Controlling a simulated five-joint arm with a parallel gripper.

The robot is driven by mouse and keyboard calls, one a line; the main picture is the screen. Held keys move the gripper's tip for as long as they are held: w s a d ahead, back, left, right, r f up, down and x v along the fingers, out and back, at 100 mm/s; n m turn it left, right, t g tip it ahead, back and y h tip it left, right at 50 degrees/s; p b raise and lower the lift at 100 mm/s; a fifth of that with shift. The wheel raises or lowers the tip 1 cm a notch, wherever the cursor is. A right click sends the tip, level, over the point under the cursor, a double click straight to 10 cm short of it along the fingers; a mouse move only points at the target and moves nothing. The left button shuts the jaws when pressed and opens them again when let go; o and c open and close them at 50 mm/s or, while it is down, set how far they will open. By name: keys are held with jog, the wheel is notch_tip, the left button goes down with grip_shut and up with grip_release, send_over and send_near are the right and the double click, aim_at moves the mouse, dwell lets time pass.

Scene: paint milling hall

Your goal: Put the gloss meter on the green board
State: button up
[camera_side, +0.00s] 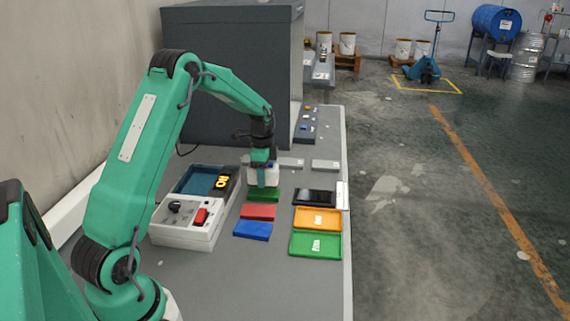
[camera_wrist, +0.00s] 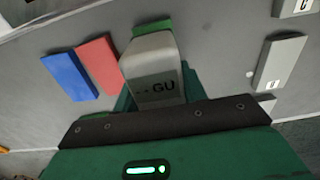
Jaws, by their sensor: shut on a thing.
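The gloss meter (camera_side: 264,177) is a pale grey-white block. In the wrist view the gloss meter (camera_wrist: 153,70) shows the letters "GU" on its face. My gripper (camera_side: 263,164) is shut on it, and the gripper fingers (camera_wrist: 155,96) flank it in the wrist view. The green board (camera_side: 263,196) is a small flat slab directly below the meter in the side view. Only a strip of the green board (camera_wrist: 150,27) shows past the meter in the wrist view. I cannot tell whether the meter touches the board.
A red board (camera_side: 258,212) and a blue board (camera_side: 253,231) lie nearer the camera. A white control box (camera_side: 183,232) and a blue tray (camera_side: 187,178) stand left. An orange tray (camera_side: 301,220) and a green tray (camera_side: 299,243) lie right. A dark cabinet (camera_side: 230,70) stands behind.

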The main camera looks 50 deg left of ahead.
jog(key=shift+f, duration=1.3)
jog(key=shift+f, duration=0.1)
jog(key=o, duration=1.3)
jog(key=shift+f, duration=0.1)
jog(key=shift+c, duration=0.2)
notch_tip(320, 180, up, 11)
jog(key=shift+r, duration=0.7)
